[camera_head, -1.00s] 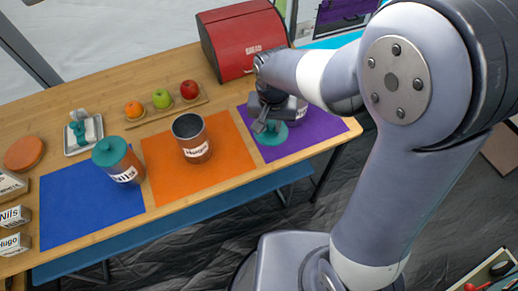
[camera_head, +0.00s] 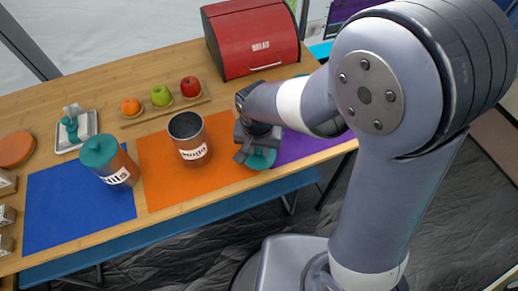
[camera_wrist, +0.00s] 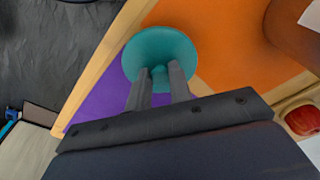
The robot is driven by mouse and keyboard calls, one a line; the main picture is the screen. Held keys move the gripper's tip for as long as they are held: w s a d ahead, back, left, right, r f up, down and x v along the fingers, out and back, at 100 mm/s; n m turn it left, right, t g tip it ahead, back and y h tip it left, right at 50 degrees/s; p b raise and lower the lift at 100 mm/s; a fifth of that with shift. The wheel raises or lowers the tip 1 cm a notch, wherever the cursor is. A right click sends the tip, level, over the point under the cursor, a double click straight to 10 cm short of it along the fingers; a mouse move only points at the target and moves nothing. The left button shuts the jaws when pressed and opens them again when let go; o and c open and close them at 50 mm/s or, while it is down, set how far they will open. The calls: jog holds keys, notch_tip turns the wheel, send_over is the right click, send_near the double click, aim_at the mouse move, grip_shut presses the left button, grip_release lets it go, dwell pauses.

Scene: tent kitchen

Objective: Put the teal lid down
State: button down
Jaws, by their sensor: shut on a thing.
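My gripper (camera_head: 252,158) is shut on the teal lid (camera_head: 262,160), above the seam between the orange mat and the purple mat, near the table's front edge. In the wrist view, my gripper (camera_wrist: 162,72) pinches the lid's knob, and the teal lid's disc (camera_wrist: 150,43) spreads beyond the fingertips. I cannot tell whether the lid touches the mat. Another canister, labelled Nils (camera_head: 118,172), stands on the blue mat (camera_head: 70,210) with a teal lid on top.
The purple mat (camera_head: 300,147) lies to the right, partly behind my arm. A red bread box (camera_head: 250,40), a board with fruit (camera_head: 205,97) and a small tray (camera_head: 88,128) stand at the back. An orange disc (camera_head: 15,148) lies at the far left. The front of the orange mat is clear.

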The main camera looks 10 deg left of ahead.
aim_at(258, 159)
jog(key=shift+f, duration=0.4)
jog(key=shift+f, duration=0.15)
jog(key=c, duration=1.3)
grip_release()
jog(key=r, duration=0.4)
jog(key=s+r+p, duration=0.1)
jog(key=r, duration=0.7)
jog(key=shift+s+r+p, duration=0.15)
jog(key=shift+s+p, duration=0.1)
jog(key=shift+p, duration=0.15)
